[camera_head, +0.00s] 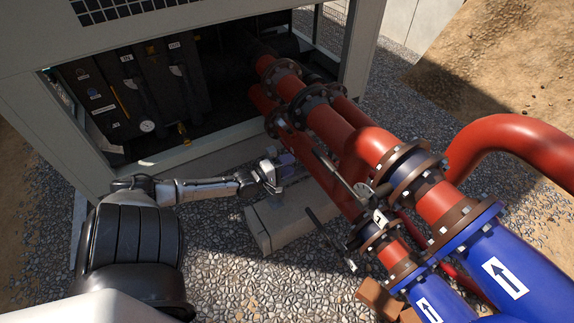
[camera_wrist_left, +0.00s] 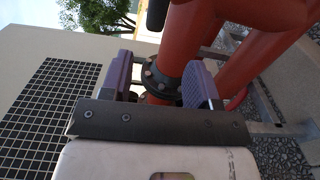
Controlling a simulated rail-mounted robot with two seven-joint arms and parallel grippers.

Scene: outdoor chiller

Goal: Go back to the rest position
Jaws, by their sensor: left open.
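My left arm comes in from the left in the head view, stretched over the gravel toward the red pipes. My left gripper (camera_head: 285,166) is at its end, beside the lower red pipe (camera_head: 322,184) and above a concrete block. In the left wrist view the two purple finger pads of the left gripper (camera_wrist_left: 160,82) stand wide apart. A red pipe (camera_wrist_left: 183,45) with a dark bolted flange (camera_wrist_left: 157,78) shows in the gap beyond them. I cannot tell whether the pads touch it. Nothing is seen held. My right gripper is in neither view.
The chiller cabinet (camera_head: 50,112) stands open behind the arm. The concrete block (camera_head: 262,230) lies below the gripper. Blue pipes (camera_head: 518,262) fill the lower right. Open gravel (camera_head: 270,285) lies in front.

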